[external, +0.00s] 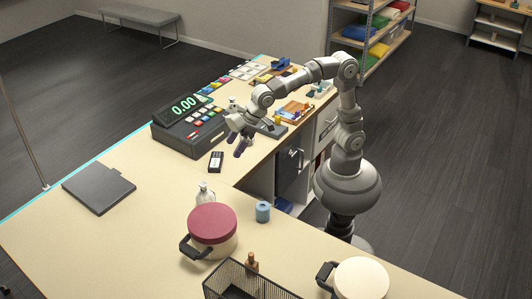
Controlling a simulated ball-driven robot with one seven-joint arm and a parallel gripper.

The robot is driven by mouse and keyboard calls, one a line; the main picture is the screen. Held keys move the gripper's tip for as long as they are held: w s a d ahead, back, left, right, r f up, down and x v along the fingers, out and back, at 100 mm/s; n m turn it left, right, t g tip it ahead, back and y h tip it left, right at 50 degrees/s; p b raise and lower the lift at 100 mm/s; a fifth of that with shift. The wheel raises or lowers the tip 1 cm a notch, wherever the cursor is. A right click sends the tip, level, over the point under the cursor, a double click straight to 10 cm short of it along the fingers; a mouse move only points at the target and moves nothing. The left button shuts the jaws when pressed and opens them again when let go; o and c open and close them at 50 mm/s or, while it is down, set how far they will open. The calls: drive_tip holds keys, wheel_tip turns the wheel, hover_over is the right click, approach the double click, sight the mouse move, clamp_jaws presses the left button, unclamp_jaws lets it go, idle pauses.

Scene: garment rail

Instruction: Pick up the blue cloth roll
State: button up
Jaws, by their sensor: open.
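A small upright blue cylinder with a hole in its top, which looks like the blue cloth roll (262,212), stands on the pale counter near its inner edge, right of the red-lidded pot. My gripper (238,140) is open and appears empty. It hangs over the counter just right of the cash register, well behind the blue roll and apart from it. Its dark fingers point downward. I cannot tell how high above the surface they are.
A red-lidded pot (212,228), a clear bottle (204,194) and a black wire basket (245,281) stand near the roll. A cream-lidded pot (361,279) is at front right. The cash register (190,122) and a card terminal (216,161) sit farther back. The left counter is mostly clear.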

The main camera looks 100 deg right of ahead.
drive_tip(key=s+a+f+g, duration=0.2)
drive_tip(key=a+f+g, duration=0.15)
drive_tip(key=f, duration=0.65)
drive_tip(key=n+g+h, duration=0.1)
drive_tip(key=g+h, duration=0.1)
drive_tip(key=g, duration=0.1)
approach(262, 212)
drive_tip(key=d+f, duration=0.2)
drive_tip(key=f, duration=0.1)
drive_tip(key=s+d+f+p, duration=0.1)
drive_tip(key=f, duration=0.1)
drive_tip(key=shift+d+f, duration=0.1)
drive_tip(key=shift+f, duration=0.1)
wheel_tip(262, 212, down, 8)
drive_tip(key=b, duration=0.3)
drive_tip(key=shift+w+f, duration=0.1)
drive_tip(key=shift+w, duration=0.05)
drive_tip(key=shift+c, duration=0.4)
drive_tip(key=c, duration=1.1)
